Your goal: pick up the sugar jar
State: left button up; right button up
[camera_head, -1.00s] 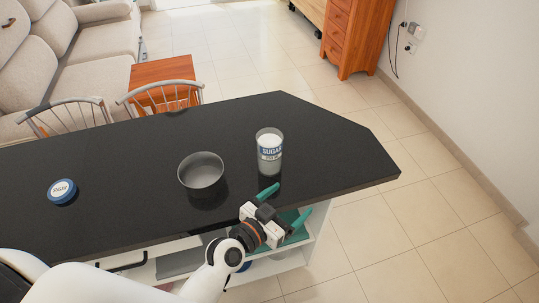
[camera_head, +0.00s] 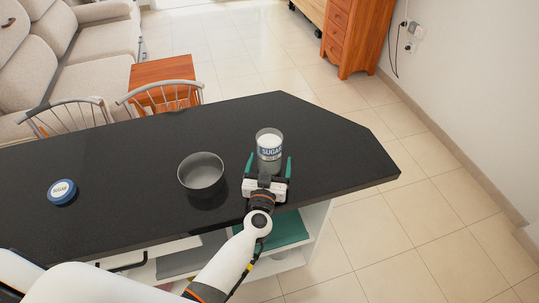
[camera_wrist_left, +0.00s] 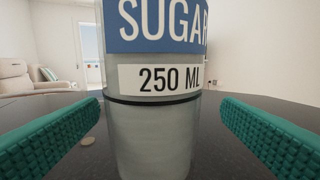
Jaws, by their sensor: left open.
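The sugar jar (camera_head: 269,146) is a clear glass jar with white sugar and a blue SUGAR label. It stands upright, without a lid, on the black counter near its front right part. My left gripper (camera_head: 269,167) is open at the near side of the jar, its teal fingers reaching toward the jar's left and right sides. In the left wrist view the jar (camera_wrist_left: 153,100) stands between the two fingers, with a visible gap on each side. The jar's top is cut off there. My right gripper is not in view.
A grey metal bowl (camera_head: 201,176) stands left of the jar. Two chairs stand behind the counter. The counter right of the jar is clear.

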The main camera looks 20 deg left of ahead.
pick_arm(q)
jog(key=w, duration=0.2)
jog(key=w+a, duration=0.1)
jog(key=w, duration=0.2)
jog(key=shift+w+a, duration=0.15)
jog(key=shift+c, duration=1.3)
jog(key=c, duration=1)
jog(key=shift+r, duration=0.15)
jog(key=shift+r+p, duration=3.2)
jog(key=shift+r, duration=1.6)
jog(key=shift+r, duration=0.1)
